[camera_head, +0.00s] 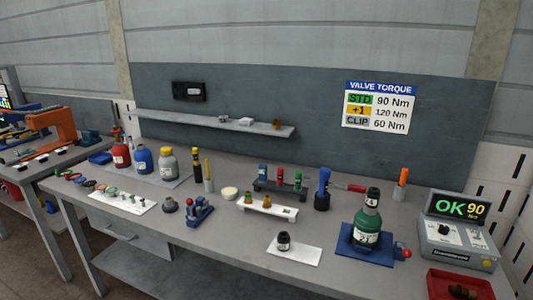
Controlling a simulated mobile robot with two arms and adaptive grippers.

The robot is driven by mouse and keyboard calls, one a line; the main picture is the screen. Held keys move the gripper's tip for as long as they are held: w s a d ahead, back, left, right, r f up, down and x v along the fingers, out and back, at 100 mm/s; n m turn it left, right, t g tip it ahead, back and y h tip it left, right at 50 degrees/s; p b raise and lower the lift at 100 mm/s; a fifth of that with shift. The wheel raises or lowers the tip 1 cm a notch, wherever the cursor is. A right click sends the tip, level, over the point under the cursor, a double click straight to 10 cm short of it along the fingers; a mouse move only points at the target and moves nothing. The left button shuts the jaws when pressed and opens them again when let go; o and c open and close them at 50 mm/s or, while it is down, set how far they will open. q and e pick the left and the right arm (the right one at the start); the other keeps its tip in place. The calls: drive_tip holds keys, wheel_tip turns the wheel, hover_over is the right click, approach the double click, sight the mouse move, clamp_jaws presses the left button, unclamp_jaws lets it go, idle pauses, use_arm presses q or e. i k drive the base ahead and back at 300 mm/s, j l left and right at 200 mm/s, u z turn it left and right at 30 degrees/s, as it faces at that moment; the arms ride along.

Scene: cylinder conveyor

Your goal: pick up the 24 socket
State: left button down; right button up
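A short dark socket-like piece with a pale mark (283,240) stands upright on a white plate (306,251) near the front middle of the bench. Another black piece with a small pale mark (372,196) sits on top of the green cylinder (367,226), which stands in a blue holder (345,244) at the right. The marks are too small to read, so I cannot tell which piece is the 24 socket. Neither of my grippers is in view.
A torque display reading OK 90 (458,208) and a red bin (437,288) stand at the right. Behind are a white rack (288,213) and a dark rack (265,186). Three cylinders, one of them blue (143,160), stand at left. The front edge left of the white plate is clear.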

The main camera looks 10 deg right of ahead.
sight(372, 200)
drive_tip(key=k+j+z, duration=0.1)
drive_tip(key=z, duration=0.8)
